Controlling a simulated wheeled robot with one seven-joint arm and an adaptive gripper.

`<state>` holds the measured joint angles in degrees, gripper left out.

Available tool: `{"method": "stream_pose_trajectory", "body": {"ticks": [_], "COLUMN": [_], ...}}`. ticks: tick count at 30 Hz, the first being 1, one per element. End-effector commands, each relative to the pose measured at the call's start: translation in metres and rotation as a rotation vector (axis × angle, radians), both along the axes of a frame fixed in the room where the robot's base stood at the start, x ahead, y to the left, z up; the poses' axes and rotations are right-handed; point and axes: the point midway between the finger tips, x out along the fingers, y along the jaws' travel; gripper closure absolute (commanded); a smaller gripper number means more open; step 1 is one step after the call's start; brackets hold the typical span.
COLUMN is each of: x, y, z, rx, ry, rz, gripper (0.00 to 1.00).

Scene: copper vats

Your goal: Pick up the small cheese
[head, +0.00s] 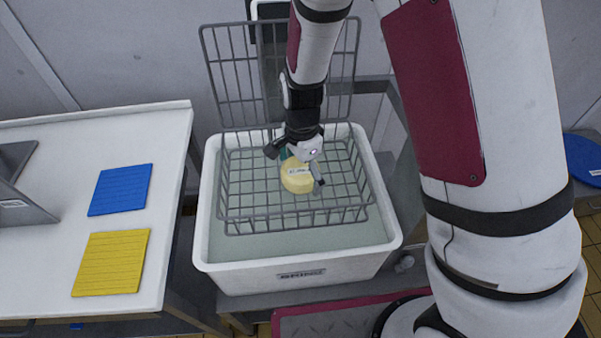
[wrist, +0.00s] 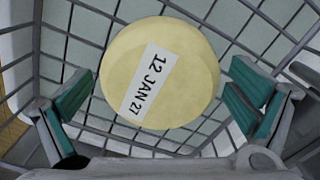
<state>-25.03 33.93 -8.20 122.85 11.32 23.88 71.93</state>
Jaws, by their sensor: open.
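The small cheese (head: 297,178) is a pale yellow round in the wire basket (head: 295,227). In the wrist view the cheese (wrist: 190,60) carries a white label reading "12 JAN 27". My gripper (head: 297,168) is down inside the basket, right over the cheese. In the wrist view its green-padded fingers (wrist: 160,100) stand apart, one on each side of the cheese, with gaps between pads and cheese. Whether the fingertips reach down beside it, I cannot tell.
The basket sits in a white tub (head: 300,268) of pale liquid, its wire sides around my gripper. A raised wire panel (head: 230,75) stands behind. On the left, a white counter (head: 60,180) holds a blue mat (head: 121,189) and a yellow mat (head: 111,263).

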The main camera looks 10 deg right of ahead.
Motion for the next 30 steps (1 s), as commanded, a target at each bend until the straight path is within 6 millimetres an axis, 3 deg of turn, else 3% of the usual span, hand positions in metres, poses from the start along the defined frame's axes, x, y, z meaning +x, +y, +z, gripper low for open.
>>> {"method": "stream_pose_trajectory", "body": {"ticks": [1,9,19,30], "x": [0.000,0.000,0.001,0.001], "y": [0.000,0.000,0.001,0.001], "z": [0.000,0.000,0.008,0.074], "rx": [0.000,0.000,0.001,0.003], "ry": [0.000,0.000,-0.004,-0.005], "rz": [0.000,0.000,0.001,0.001], "gripper": [0.07,0.67,0.67,0.67]}}
